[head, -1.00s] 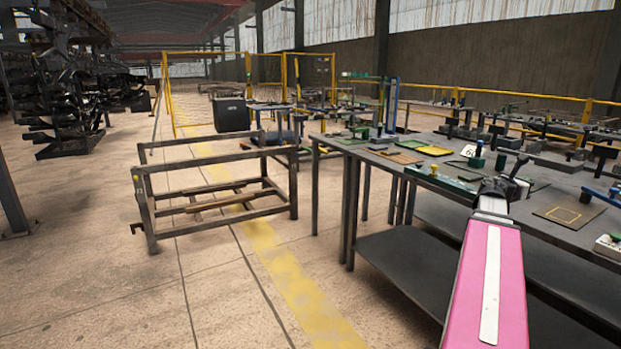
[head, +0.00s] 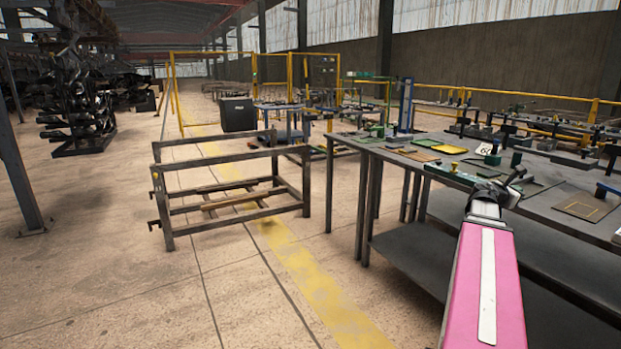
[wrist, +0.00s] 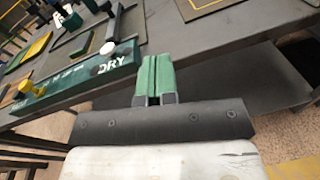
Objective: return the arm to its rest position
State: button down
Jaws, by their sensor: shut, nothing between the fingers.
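My arm (head: 487,285) shows in pink at the lower right of the head view, stretched out toward the near edge of the dark workbench (head: 415,140). My gripper shows in the wrist view (wrist: 155,76), with its two green fingers pressed together and nothing between them. The fingers appear over the bench's near edge, to the right of a green block marked DRY (wrist: 75,78). I cannot tell the height of the fingers above the bench. In the head view the fingers are not clear.
The bench top holds mats, a yellow-topped tray (head: 423,142) and several small fixtures. Open floor with a yellow line (head: 318,290) lies between. Yellow fencing and a black cabinet (head: 238,114) stand behind.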

jog(key=a+f+m+g+y, duration=0.2)
jog(key=a+f+m+y, duration=0.8)
jog(key=a+f, duration=1.4)
jog(key=s+a+f+m+g+y, duration=0.1)
jog(key=s+a+f+m+y, duration=0.1)
jog(key=a, duration=0.6)
jog(key=s+a+f+m+g+y, duration=0.2)
jog(key=s+a+f+m, duration=0.2)
jog(key=a, duration=0.4)
jog(key=s+a+f+m+g+y, duration=0.1)
jog(key=s+a+f+m, duration=0.2)
jog(key=a+f, duration=0.3)
jog(key=a+m, duration=0.1)
jog(key=a, duration=0.2)
jog(key=shift+y, duration=0.4)
jog(key=shift+s+f, duration=0.1)
